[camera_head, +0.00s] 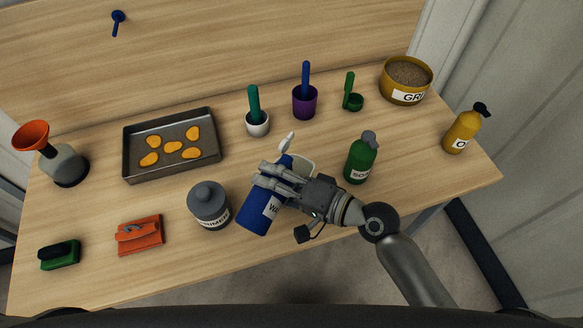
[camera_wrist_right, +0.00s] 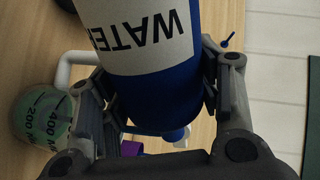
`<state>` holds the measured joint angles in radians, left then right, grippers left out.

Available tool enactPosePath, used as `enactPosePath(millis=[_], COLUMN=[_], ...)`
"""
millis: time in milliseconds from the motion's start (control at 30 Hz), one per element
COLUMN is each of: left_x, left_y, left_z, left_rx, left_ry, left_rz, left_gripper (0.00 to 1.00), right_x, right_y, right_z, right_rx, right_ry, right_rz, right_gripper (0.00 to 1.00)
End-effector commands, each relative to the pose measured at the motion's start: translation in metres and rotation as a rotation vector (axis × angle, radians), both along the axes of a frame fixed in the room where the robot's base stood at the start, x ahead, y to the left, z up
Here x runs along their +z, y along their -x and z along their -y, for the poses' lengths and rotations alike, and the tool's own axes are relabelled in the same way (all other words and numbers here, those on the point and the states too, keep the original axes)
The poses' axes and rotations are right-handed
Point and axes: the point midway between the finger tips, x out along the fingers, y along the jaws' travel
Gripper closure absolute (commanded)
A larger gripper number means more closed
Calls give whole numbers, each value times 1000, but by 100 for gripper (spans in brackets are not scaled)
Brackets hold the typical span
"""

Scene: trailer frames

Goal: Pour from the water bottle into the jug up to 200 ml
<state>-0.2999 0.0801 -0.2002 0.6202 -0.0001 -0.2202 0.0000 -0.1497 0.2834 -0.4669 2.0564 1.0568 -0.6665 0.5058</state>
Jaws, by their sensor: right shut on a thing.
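The blue water bottle (camera_head: 255,217) has a white label and leans with its top to the right and away from me. My right gripper (camera_head: 270,176) is shut around its upper body; the label shows upside down on the bottle (camera_wrist_right: 140,45) in the right wrist view. The pale jug (camera_head: 303,167) stands just behind the gripper and is mostly hidden in the head view. In the right wrist view the jug (camera_wrist_right: 42,118) shows 200 and 400 marks and a greenish tint; its fill level is unclear. My left gripper is out of view.
A grey canister (camera_head: 208,206) stands close left of the bottle, and a green soap bottle (camera_head: 361,160) right of the jug. Behind are a white cup (camera_head: 258,125), a purple cup (camera_head: 304,103) and a baking tray (camera_head: 131,172). The table's front right is clear.

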Motion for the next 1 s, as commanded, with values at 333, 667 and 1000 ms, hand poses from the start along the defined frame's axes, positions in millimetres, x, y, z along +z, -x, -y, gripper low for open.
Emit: enactPosePath(millis=[333,667,1000], left_x=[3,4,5], left_y=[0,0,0], left_z=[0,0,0], left_rx=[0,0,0], left_ry=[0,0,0], left_rz=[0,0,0], left_gripper=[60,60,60], right_x=[3,2,1], right_y=[-2,-2,-2], right_z=[1,1,1], right_rx=[-1,0,0], right_ry=[-10,-19,-27], right_rz=[-15,-32,-48], right_gripper=[79,79,79])
